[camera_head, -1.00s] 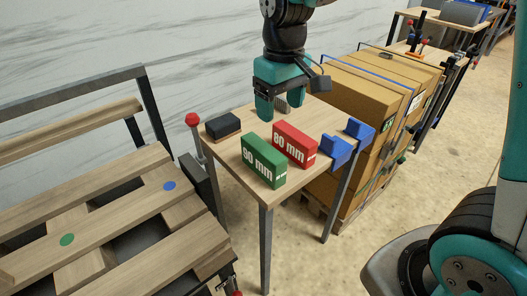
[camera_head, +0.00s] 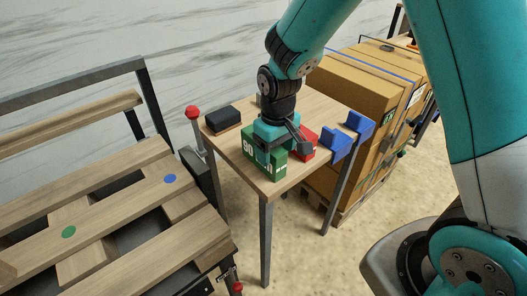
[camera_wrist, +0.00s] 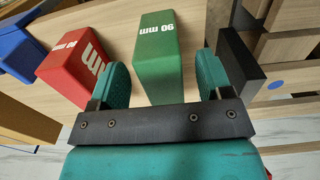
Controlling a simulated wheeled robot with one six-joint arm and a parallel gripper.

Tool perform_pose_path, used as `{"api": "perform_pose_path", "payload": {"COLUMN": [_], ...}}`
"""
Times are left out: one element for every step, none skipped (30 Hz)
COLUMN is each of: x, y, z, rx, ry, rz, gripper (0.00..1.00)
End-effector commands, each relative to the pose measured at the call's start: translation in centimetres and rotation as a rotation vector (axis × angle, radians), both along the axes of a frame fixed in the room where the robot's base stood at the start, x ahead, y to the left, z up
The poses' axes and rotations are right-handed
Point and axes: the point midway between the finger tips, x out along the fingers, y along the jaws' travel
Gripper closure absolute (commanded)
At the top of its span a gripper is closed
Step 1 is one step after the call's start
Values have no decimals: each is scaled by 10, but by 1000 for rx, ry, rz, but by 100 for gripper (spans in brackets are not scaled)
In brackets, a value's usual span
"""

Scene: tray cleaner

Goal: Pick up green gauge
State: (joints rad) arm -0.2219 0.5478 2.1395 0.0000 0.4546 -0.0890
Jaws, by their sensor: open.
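The green gauge (camera_head: 250,157) is a block marked "90 mm" near the front edge of the small wooden table (camera_head: 272,190). My gripper (camera_head: 266,152) is directly above it and partly covers it in the head view. In the wrist view the green gauge (camera_wrist: 158,58) lies ahead, between the lines of my two teal fingers. My gripper (camera_wrist: 162,78) is open, with a gap on both sides of the gauge, and nothing is held. Whether the fingertips reach down beside the gauge is unclear.
The red gauge (camera_head: 307,140) stands close beside the green one, also in the wrist view (camera_wrist: 74,68). A black block (camera_head: 223,118) sits at the table's left. Blue brackets (camera_head: 340,146) line the right edge. Cardboard boxes (camera_head: 345,95) and a pallet-like wooden rack (camera_head: 120,215) flank the table.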

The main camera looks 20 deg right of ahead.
Motion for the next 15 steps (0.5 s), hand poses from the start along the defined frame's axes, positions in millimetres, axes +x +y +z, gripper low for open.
{"api": "perform_pose_path", "payload": {"x": [0, 0, 0, 0, 0, 0, 0, 0, 0, 0, 0, 0, 0, 0, 0], "y": [1, 1, 1, 1, 1, 1, 1, 1, 1, 1, 1, 1, 1, 1, 1], "z": [-8, -13, -18, -21, -23, -25, -26, -27, -27, -27, -27, -27, -27, -27, -27], "rx": [-2, -1, -1, -1, -1, 0, 0, 0, 0, 0, 0, 0, 0, 0, 0], "ry": [5, 4, 4, 3, 2, 1, 1, 0, 0, -1, -1, -1, -1, -1, -1], "rz": [1, 0, 0, 0, 0, 0, 0, 0, 0, 0, 0, 0, 0, 0, 0], "gripper": [28, 28, 28, 28, 28, 28, 28, 28, 28, 28, 28, 28, 28, 32, 41]}}
